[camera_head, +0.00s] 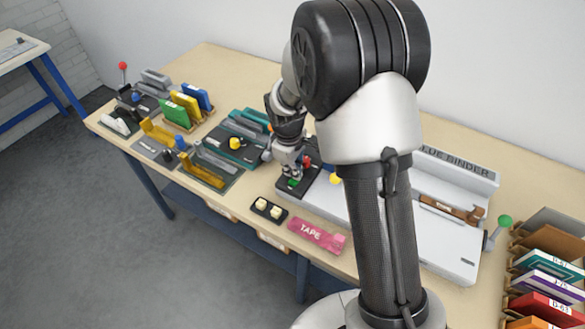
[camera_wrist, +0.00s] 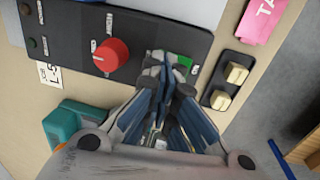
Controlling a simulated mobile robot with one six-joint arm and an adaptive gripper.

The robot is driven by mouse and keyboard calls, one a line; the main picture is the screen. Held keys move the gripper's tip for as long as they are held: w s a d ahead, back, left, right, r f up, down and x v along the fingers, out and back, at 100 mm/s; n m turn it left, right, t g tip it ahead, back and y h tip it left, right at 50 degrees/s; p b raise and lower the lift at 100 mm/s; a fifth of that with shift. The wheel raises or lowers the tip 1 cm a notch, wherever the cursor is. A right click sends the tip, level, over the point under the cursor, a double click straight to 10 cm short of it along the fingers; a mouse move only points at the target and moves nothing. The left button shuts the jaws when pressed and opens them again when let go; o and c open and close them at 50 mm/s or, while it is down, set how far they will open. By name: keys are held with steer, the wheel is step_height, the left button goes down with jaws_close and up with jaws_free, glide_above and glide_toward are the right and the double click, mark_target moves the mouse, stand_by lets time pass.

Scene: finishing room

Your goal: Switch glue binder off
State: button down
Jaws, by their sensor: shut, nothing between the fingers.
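The glue binder (camera_head: 455,250) is a long white machine with "UE BINDER" readable on its back; my arm hides its middle. At its left end is a dark control panel (camera_head: 311,178), also in the wrist view (camera_wrist: 70,30). The panel carries a red knob (camera_wrist: 110,57) and two small dark round parts at its far left. A green part (camera_wrist: 186,62) shows at the panel's right end, mostly hidden by my fingers. My gripper (camera_wrist: 172,68) is shut and empty, its tips at or just above this green part. I cannot tell whether they touch.
A dark box with two cream rockers (camera_head: 269,209) and a pink TAPE packet (camera_head: 317,236) lie near the front edge. A teal device (camera_head: 235,140) stands left of the panel. A green-knobbed lever (camera_head: 504,221) and a book rack are at the right.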

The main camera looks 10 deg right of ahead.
mark_target(289, 182)
steer(key=shift+s+a, duration=0.15)
steer(key=shift+s, duration=0.05)
steer(key=shift+s+a, duration=0.4)
steer(key=shift+a, duration=0.05)
steer(key=shift+r, duration=0.1)
step_height(289, 182, up, 14)
steer(key=s+a+p, duration=0.1)
steer(key=p, duration=0.5)
steer(key=shift+w+d+r, duration=0.15)
steer(key=shift+w+d, duration=0.25)
steer(key=shift+w, duration=0.1)
